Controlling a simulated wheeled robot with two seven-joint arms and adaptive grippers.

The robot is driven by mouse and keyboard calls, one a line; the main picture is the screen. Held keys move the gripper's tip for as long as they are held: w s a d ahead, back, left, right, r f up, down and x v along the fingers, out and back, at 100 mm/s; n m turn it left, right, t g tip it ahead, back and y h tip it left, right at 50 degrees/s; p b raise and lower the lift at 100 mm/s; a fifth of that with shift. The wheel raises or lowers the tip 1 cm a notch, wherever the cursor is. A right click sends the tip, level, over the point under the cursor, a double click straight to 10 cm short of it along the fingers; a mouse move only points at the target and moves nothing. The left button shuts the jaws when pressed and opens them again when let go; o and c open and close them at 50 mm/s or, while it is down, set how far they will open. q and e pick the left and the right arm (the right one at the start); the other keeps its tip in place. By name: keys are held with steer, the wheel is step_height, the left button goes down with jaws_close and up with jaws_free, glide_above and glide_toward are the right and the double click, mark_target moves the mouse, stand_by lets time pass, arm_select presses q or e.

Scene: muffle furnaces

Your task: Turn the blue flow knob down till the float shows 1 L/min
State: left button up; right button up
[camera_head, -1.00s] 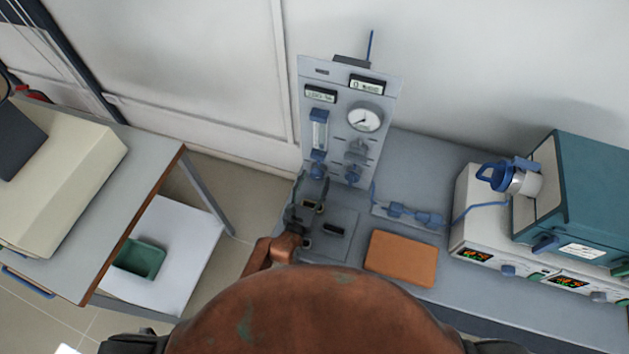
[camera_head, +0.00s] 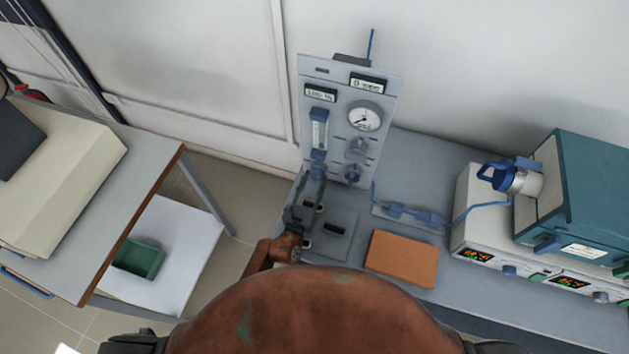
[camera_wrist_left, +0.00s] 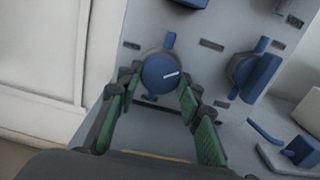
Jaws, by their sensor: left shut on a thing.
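The grey gas panel (camera_head: 378,147) stands upright at the back of the bench in the head view. On its left side is the flow tube (camera_head: 319,130) with blue ends; its float is too small to read. In the left wrist view, the round blue knob (camera_wrist_left: 158,76) has a white pointer line tilted slightly up to the right. My left gripper (camera_wrist_left: 160,84), with green finger pads, is shut on this knob from both sides. In the head view my left gripper (camera_head: 317,180) reaches the panel's lower left, hiding part of the knob. My right gripper is not in view.
A second blue valve handle (camera_wrist_left: 252,76) sits close right of the held knob. A round gauge (camera_head: 365,118) is above it on the panel. An orange-brown pad (camera_head: 402,258) lies on the bench. A teal furnace (camera_head: 580,195) stands at the right.

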arm_select(q)
steer(key=o, duration=1.1)
steer(key=v, duration=1.2)
